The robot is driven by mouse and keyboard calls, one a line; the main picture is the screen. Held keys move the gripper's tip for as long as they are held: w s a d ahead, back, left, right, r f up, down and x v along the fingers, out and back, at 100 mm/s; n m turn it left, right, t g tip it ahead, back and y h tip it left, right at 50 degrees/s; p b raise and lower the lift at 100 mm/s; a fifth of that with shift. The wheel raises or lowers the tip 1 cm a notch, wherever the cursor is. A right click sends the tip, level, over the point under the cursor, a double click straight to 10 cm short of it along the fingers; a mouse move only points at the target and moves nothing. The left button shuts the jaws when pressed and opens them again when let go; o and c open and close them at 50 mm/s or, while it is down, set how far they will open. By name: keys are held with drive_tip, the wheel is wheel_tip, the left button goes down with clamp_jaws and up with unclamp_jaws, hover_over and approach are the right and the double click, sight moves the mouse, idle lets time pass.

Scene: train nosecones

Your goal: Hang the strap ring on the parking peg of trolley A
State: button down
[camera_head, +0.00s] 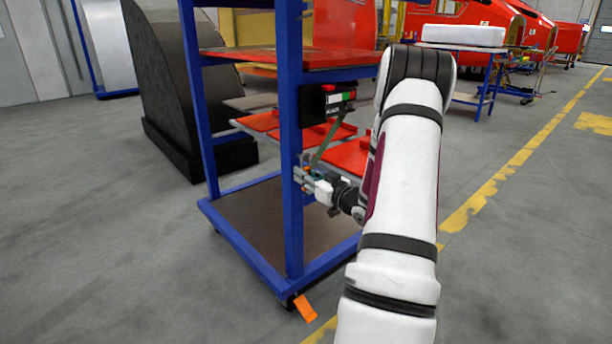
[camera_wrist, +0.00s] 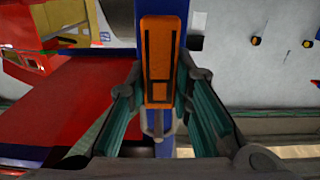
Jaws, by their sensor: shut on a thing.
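Trolley A appears to be the blue-framed rack (camera_head: 291,140) in front of me. A black box (camera_head: 316,104) with a red and green front is on its near post. An olive-green strap (camera_head: 326,141) runs taut and slanting from the box down to my gripper (camera_head: 308,179), which is beside the post.
Red shelves (camera_head: 345,156) are just behind the gripper, inside the rack. An orange caster pedal (camera_head: 305,308) sticks out at the rack's bottom corner. A dark curved nosecone (camera_head: 160,85) stands at left. The floor in front of the rack is clear.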

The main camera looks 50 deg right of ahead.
drive_tip(key=c, duration=1.3)
unclamp_jaws()
drive_tip(key=shift+c, duration=0.2)
drive_tip(key=shift+s, duration=0.1)
drive_tip(key=v, duration=1.2)
drive_tip(key=shift+f, duration=0.1)
